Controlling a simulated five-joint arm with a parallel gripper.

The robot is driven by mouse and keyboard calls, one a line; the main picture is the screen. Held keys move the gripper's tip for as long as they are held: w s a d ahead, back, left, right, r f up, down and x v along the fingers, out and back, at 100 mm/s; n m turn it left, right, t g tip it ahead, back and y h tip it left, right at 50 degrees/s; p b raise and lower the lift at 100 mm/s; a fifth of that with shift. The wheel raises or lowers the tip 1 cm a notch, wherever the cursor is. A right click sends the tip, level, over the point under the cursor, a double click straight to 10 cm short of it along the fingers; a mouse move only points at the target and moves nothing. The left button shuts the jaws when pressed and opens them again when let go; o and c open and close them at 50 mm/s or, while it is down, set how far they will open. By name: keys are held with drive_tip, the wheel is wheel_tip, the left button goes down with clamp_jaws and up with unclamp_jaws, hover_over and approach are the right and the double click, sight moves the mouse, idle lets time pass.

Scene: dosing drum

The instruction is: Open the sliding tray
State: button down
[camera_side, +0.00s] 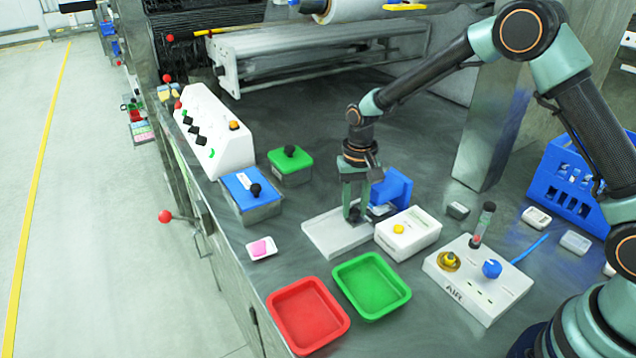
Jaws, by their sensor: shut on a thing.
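A low white plate (322,238) lies on the steel bench at the middle of the view. I take it to be part of the sliding tray's unit, but I cannot tell which part slides. A blue block-like part (396,184) stands behind its right end. My gripper (353,214) points down at the plate's right part, fingers shut on a small dark piece that they mostly hide. A white box with a yellow button (418,236) is just to the right of the plate.
A red tray (288,342) and a green tray (347,302) lie in front. A blue-lidded box (238,188) and a green-lidded box (290,163) stand to the left. A white AIR panel (450,288) and a blue crate (572,190) are to the right.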

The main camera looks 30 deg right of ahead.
idle(0.8)
drive_tip(key=a, duration=1.1)
drive_tip(key=shift+a+r, duration=0.1)
drive_tip(key=c, duration=0.8)
unclamp_jaws()
drive_tip(key=shift+c, duration=0.2)
drive_tip(key=shift+r, duration=0.1)
wheel_tip(320, 180, up, 12)
